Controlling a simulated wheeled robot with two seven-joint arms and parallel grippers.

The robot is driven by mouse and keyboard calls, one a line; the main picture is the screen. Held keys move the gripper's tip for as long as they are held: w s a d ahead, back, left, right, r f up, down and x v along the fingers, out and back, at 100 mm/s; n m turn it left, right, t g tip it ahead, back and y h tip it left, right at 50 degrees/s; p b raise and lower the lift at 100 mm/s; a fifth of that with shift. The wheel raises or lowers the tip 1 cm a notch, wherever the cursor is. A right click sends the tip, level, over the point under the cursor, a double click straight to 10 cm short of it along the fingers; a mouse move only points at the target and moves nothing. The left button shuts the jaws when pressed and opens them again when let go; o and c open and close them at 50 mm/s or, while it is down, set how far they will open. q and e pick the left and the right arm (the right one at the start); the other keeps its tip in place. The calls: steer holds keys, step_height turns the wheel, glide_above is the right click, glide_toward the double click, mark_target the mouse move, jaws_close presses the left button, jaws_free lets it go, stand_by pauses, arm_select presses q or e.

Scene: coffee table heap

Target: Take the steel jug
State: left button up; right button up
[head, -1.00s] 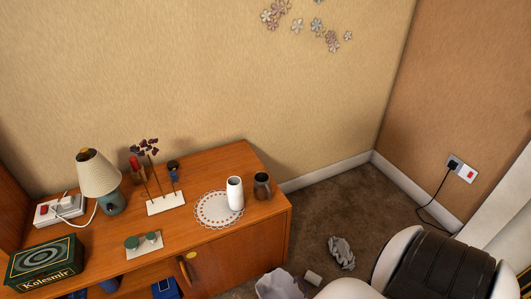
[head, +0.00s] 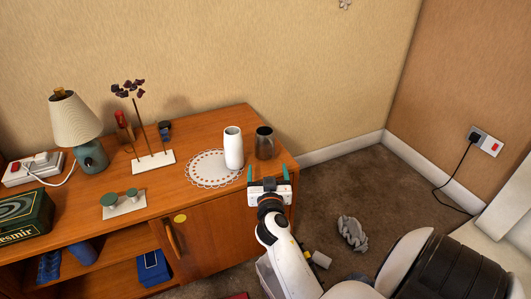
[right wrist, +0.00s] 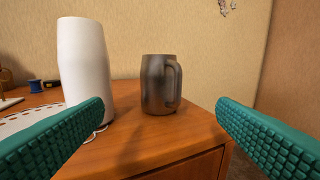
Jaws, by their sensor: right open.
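The steel jug (head: 265,143) stands upright on the wooden sideboard, close to its right end. In the right wrist view the jug (right wrist: 158,84) is dark grey metal, with its handle on the right side. My right gripper (head: 267,174) is at the sideboard's front edge, just in front of the jug. Its green fingers are open, with the jug ahead between them and apart from both in the right wrist view. My left gripper is not in view.
A white vase (head: 233,148) stands just left of the jug, on the edge of a lace doily (head: 205,173). In the right wrist view the vase (right wrist: 85,70) is partly behind the left finger. The sideboard top (head: 255,120) behind the jug is clear.

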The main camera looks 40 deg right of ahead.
mark_target(265, 146)
steer(key=x, duration=0.7)
steer(key=shift+w+d+r, duration=0.15)
steer(key=shift+r, duration=0.15)
steer(key=x, duration=0.3)
steer(key=shift+w+d+b, duration=0.15)
steer(key=shift+w+b, duration=0.15)
steer(key=shift+w+d, duration=0.3)
steer(key=shift+w, duration=0.1)
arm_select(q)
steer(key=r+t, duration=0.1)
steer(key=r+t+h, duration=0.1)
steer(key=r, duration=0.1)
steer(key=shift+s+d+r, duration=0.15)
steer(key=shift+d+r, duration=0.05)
arm_select(e)
steer(key=c, duration=1.1)
